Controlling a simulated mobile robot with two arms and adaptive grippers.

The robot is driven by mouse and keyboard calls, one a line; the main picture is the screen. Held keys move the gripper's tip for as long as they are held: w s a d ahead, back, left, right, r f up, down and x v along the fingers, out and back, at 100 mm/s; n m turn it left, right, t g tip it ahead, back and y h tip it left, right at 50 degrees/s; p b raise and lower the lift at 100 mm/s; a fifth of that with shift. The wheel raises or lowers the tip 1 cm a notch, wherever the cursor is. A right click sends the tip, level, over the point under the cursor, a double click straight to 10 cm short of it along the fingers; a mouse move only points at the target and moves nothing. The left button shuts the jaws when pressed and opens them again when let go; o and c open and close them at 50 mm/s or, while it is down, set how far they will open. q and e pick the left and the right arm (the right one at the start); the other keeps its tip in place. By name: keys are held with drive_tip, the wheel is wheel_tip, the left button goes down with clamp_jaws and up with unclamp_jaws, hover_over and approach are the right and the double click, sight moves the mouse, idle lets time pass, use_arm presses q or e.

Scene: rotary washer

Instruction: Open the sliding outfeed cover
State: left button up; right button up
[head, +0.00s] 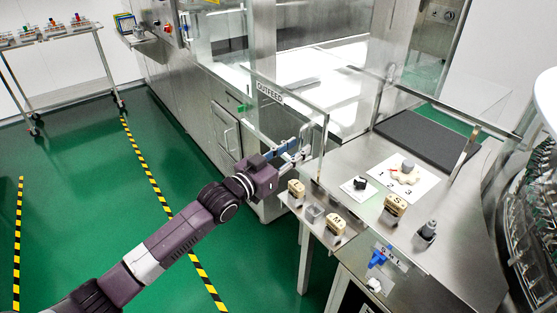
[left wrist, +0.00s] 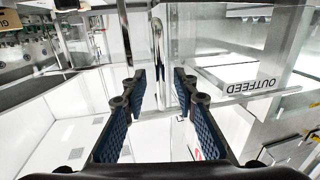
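The outfeed cover (head: 285,108) is a clear panel lettered OUTFEED, on the front of the washer; its label also shows in the left wrist view (left wrist: 252,86). A slim metal handle (left wrist: 158,45) stands upright ahead of my left gripper (left wrist: 158,88). In the left wrist view the blue-padded fingers are well apart, and the handle lines up with the gap between them. In the head view my left gripper (head: 298,147) is close to the handle (head: 326,130); I cannot tell whether they touch. My right gripper is not in view.
A steel table with a control panel stands to the right, carrying labelled tan blocks (head: 336,224), a black knob (head: 361,183) and a white numbered plate (head: 403,177). A dark mat (head: 428,138) lies behind. A rack cart (head: 60,65) stands far left. Green floor is clear.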

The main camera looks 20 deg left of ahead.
use_arm(q)
drive_tip(key=v, duration=0.9)
drive_tip(key=s+a+f+n+g+y, duration=0.15)
drive_tip(key=a+f, duration=0.25)
drive_tip(key=f, duration=0.7)
drive_tip(key=a+f+n+g+y, duration=0.1)
drive_tip(key=a+f+y, duration=0.25)
drive_tip(key=f, duration=0.85)
drive_tip(key=s+a+f+g+y, duration=0.15)
drive_tip(key=s+f, duration=0.25)
drive_tip(key=f, duration=0.4)
drive_tip(key=s+a+f+g, duration=0.15)
drive_tip(key=s+f, duration=0.25)
drive_tip(key=f, duration=0.5)
drive_tip(key=s+d+f+g+y, duration=0.15)
drive_tip(key=s+f+g, duration=0.25)
drive_tip(key=s+f, duration=0.9)
drive_tip(key=s+d+f+g, duration=0.25)
drive_tip(key=s+f, duration=0.65)
drive_tip(key=s, duration=0.8)
drive_tip(key=s+d+f+g, duration=0.1)
drive_tip(key=s+f, duration=0.1)
drive_tip(key=s, duration=0.5)
drive_tip(key=s+d+f+g, duration=0.1)
drive_tip(key=s+d+g, duration=0.1)
drive_tip(key=s, duration=0.4)
drive_tip(key=shift+s+f, duration=0.35)
